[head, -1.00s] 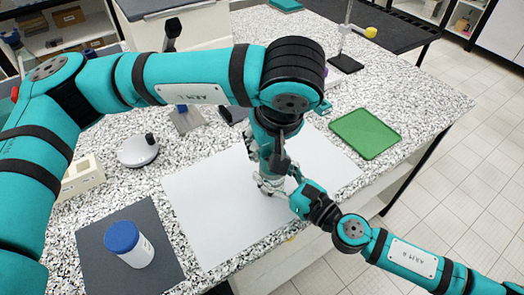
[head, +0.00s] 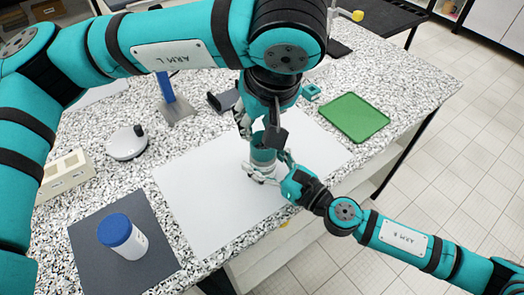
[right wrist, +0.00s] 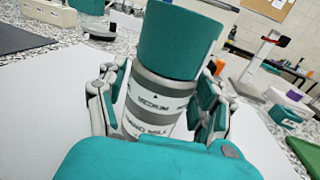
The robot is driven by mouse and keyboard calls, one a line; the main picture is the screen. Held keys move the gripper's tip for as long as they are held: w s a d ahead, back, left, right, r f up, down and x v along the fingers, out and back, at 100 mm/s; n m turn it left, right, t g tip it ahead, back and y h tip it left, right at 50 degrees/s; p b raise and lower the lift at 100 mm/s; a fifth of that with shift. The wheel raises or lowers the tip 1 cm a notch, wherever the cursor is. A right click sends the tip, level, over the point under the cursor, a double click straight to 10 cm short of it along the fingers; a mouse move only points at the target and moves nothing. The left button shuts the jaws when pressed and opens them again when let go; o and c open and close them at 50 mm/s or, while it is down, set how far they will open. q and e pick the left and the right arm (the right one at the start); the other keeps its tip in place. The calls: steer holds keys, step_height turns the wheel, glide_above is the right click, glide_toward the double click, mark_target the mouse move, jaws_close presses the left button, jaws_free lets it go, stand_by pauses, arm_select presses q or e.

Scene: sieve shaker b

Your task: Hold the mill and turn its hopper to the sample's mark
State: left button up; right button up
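The mill stands upright on a white sheet, with a teal hopper (head: 263,156) on a pale body. In the right wrist view its hopper (right wrist: 180,42) is large, and a grey ring (right wrist: 160,100) below reads "MEDIUM" near a small black triangle. My right gripper (head: 268,172) is shut around the mill's body (right wrist: 150,122), a finger on each side. My left gripper (head: 260,128) points down just above the hopper, its fingers apart and seemingly empty. A white jar with a blue lid (head: 115,230) stands at the front left; its label is unreadable here.
The jar is on a dark mat (head: 85,262). The white sheet (head: 205,205) is mostly clear. A green tray (head: 354,118) lies to the right, a round white device (head: 127,145) to the left, and a blue-posted stand (head: 170,95) behind. The table edge runs close by my right arm.

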steer(key=shift+o, duration=1.3)
steer(key=shift+d, duration=0.1)
